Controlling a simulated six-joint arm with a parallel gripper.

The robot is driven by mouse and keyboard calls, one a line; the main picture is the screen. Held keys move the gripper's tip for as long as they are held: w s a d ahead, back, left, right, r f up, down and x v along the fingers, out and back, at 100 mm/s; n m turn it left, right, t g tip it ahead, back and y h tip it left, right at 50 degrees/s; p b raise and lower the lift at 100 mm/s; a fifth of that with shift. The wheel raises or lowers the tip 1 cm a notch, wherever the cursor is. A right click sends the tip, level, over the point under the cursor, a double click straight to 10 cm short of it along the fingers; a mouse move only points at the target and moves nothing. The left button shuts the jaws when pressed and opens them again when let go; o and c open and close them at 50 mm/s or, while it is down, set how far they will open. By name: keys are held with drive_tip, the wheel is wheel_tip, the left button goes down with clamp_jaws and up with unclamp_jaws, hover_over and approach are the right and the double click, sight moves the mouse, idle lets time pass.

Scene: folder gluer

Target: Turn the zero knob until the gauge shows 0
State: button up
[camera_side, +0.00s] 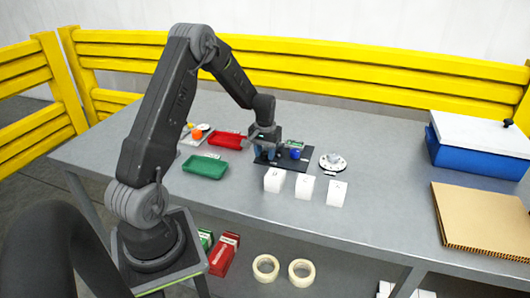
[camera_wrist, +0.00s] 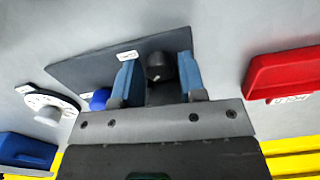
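A dark plate (camera_side: 303,165) lies on the table with a blue knob (camera_side: 295,154) and a small unit with a greenish display (camera_side: 296,144); its reading is too small to make out. In the wrist view, a black round knob (camera_wrist: 160,67) with a light mark sits on the plate (camera_wrist: 90,70). My gripper (camera_wrist: 157,72) is open, its two blue fingers on either side of the black knob, with narrow gaps showing. The blue knob also shows left of the fingers (camera_wrist: 98,100). Which knob is the zero knob I cannot tell.
A round white dial device (camera_side: 333,162) stands right of the plate. Several white boxes (camera_side: 304,187) stand in front. Red (camera_side: 227,140) and green (camera_side: 205,166) trays lie left. A blue bin (camera_side: 480,152) and cardboard (camera_side: 485,220) are at the right. The table between is clear.

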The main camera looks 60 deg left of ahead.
sight(265, 153)
wheel_tip(265, 153, up, 14)
idle(0.6)
drive_tip(key=s+d+r+m+t, duration=0.1)
drive_tip(key=s+d+r+m, duration=0.15)
drive_tip(key=d, duration=0.55)
drive_tip(key=s+d+r+m+t, duration=0.1)
drive_tip(key=s+d+r+t, duration=0.1)
drive_tip(key=s+d+r, duration=0.35)
drive_tip(key=s+d+r+m+t, duration=0.1)
drive_tip(key=s+d+r+m, duration=0.1)
drive_tip(key=d, duration=0.7)
drive_tip(key=s+d+m+t, duration=0.1)
drive_tip(key=s+d+m, duration=0.1)
drive_tip(key=s+d, duration=0.4)
drive_tip(key=shift+s+d+f+t, duration=0.35)
drive_tip(key=shift+s+f, duration=0.1)
drive_tip(key=shift+s, duration=0.65)
drive_tip(key=shift+m, duration=0.25)
